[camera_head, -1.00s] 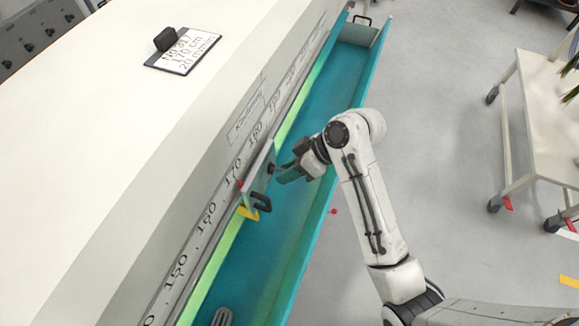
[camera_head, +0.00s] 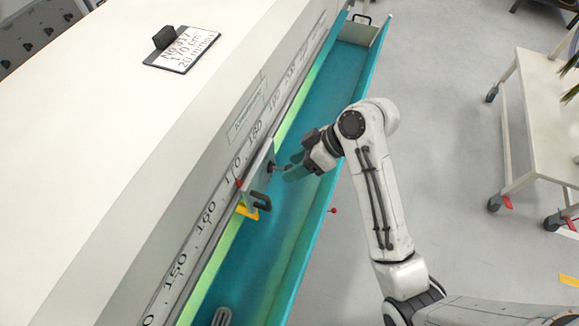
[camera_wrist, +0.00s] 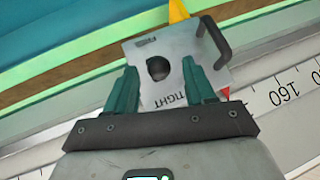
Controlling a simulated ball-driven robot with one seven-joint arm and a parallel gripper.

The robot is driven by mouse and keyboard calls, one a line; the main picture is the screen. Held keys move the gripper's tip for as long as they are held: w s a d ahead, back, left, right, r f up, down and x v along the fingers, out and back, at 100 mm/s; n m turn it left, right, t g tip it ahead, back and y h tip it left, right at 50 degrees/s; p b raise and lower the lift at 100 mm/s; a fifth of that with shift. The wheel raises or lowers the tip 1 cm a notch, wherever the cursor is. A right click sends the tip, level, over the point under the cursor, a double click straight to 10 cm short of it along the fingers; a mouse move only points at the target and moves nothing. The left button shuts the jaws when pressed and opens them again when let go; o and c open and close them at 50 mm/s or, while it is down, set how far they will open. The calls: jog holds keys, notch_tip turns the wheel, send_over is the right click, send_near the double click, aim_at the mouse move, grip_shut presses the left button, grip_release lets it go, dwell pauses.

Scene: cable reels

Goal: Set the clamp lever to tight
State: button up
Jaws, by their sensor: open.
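The clamp lever (camera_wrist: 158,68) is a small dark knob-like part on the grey stop plate (camera_wrist: 149,47). The word TIGHT is printed on the plate's side nearest my gripper, and a partly legible label is on the far side. I cannot tell exactly which way the lever points. My gripper (camera_wrist: 158,65) is open, its two teal fingers on either side of the lever in the picture, with no clear contact. In the head view my gripper (camera_head: 286,173) is just right of the stop plate (camera_head: 259,177).
A black handle (camera_head: 261,201) and a yellow piece (camera_head: 246,211) are on the stop. The teal trough (camera_head: 272,245) runs beneath, beside a number scale (camera_head: 208,212). The large white machine body fills the left. A wheeled table (camera_head: 540,120) stands at the right.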

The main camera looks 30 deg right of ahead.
jog(key=p+v, duration=0.1)
jog(key=v, duration=0.6)
jog(key=shift+s+d+r, duration=0.15)
jog(key=shift+d+r, duration=0.1)
jog(key=shift+r, duration=0.05)
jog(key=s+f+m+g+h, duration=0.1)
jog(key=s+f+m+h, duration=0.2)
jog(key=s+f, duration=0.3)
jog(key=s+d+f+m+g+h, duration=0.1)
jog(key=s+f+m+h, duration=0.3)
jog(key=s, duration=0.9)
notch_tip(320, 180, down, 4)
jog(key=shift+s+d+r+m+g+b, duration=0.15)
jog(key=shift+s+d+m+g+b, duration=0.1)
jog(key=shift+m+g+b, duration=0.25)
